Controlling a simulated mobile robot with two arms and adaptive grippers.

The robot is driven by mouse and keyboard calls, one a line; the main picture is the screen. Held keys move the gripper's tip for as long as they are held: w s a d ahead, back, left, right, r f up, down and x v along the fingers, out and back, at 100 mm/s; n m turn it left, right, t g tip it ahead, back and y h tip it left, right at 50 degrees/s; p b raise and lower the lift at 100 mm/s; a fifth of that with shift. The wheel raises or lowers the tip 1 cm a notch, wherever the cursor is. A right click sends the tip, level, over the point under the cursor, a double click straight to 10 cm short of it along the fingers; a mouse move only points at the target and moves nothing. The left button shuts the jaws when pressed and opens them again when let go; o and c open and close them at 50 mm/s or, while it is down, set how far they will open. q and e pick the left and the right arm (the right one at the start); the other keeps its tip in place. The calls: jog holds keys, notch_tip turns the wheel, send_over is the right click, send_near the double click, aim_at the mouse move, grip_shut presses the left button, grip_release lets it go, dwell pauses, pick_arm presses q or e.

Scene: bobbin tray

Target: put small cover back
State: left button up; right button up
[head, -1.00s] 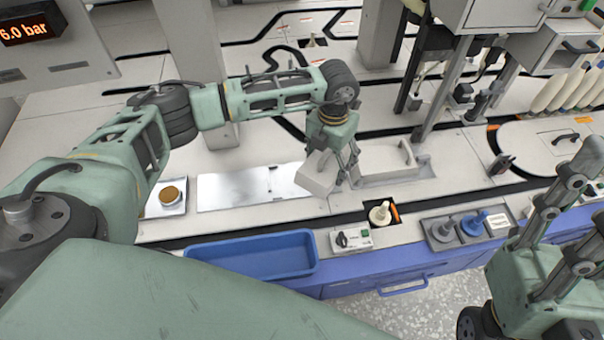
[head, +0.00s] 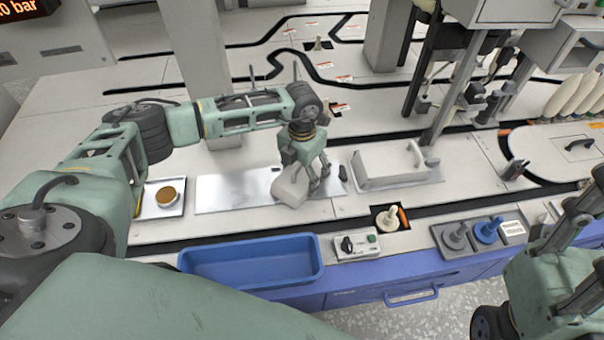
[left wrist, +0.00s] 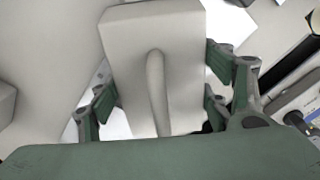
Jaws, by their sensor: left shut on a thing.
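The small cover (head: 291,187) is a pale grey-white box with a raised bar handle. My left gripper (head: 312,178) is shut on it by the handle side and holds it tilted over the right part of a shiny metal plate (head: 228,192). I cannot tell whether it touches the plate. In the left wrist view the cover (left wrist: 185,60) sits between the fingers of my left gripper (left wrist: 165,95), with its handle running toward the palm. My right gripper (head: 575,235) is at the lower right, its fingertips cut off by the picture edge.
A larger pale cover (head: 385,168) with a handle stands to the right of the plate. In front are an empty blue tray (head: 250,279), a switch box (head: 357,246) and a pale knob in a recess (head: 388,217). A brown round piece (head: 166,196) sits at left.

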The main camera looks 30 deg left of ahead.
pick_arm(q)
jog(key=shift+f, duration=0.1)
jog(key=o, duration=1.5)
jog(key=shift+o, duration=0.2)
